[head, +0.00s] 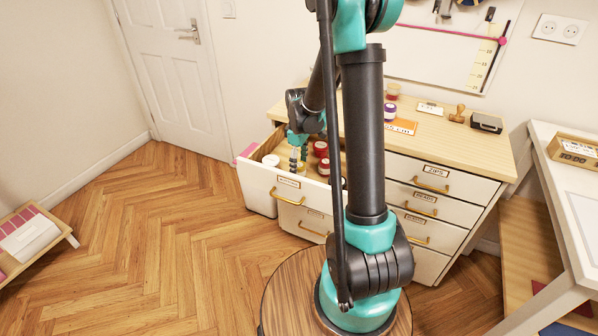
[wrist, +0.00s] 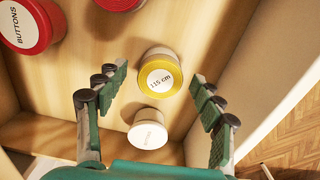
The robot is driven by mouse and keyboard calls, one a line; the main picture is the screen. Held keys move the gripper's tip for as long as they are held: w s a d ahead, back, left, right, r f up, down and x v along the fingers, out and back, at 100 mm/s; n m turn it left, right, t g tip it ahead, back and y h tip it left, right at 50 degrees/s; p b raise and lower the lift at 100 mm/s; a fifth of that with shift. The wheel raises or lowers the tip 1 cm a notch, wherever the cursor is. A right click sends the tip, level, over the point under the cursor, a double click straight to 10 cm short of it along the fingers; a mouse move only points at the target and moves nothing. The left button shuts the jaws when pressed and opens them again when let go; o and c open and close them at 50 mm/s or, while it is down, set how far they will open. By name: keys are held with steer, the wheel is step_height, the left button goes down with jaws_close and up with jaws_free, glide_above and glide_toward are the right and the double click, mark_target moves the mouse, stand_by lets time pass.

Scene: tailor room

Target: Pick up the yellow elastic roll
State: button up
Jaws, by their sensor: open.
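The yellow elastic roll (wrist: 147,83) lies in the open drawer, its round face marked "115 cm" turned to the wrist camera. My gripper (wrist: 159,77) is open, with one green-padded finger to the left of the roll and one to the right in the wrist view. Clear gaps show between the fingers and the roll, and nothing is held. In the head view my gripper (head: 298,150) points down into the drawer, and a small yellow patch of the roll (head: 301,168) shows beside the fingers.
Red containers (wrist: 32,25) are at the upper left. The drawer's white front (head: 300,190) is pulled out from the cabinet (head: 480,150), and its wall (wrist: 240,80) is close to the right finger.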

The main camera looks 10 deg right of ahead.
steer(key=shift+f, duration=0.8)
steer(key=c, duration=1.2)
steer(key=shift+r, duration=0.2)
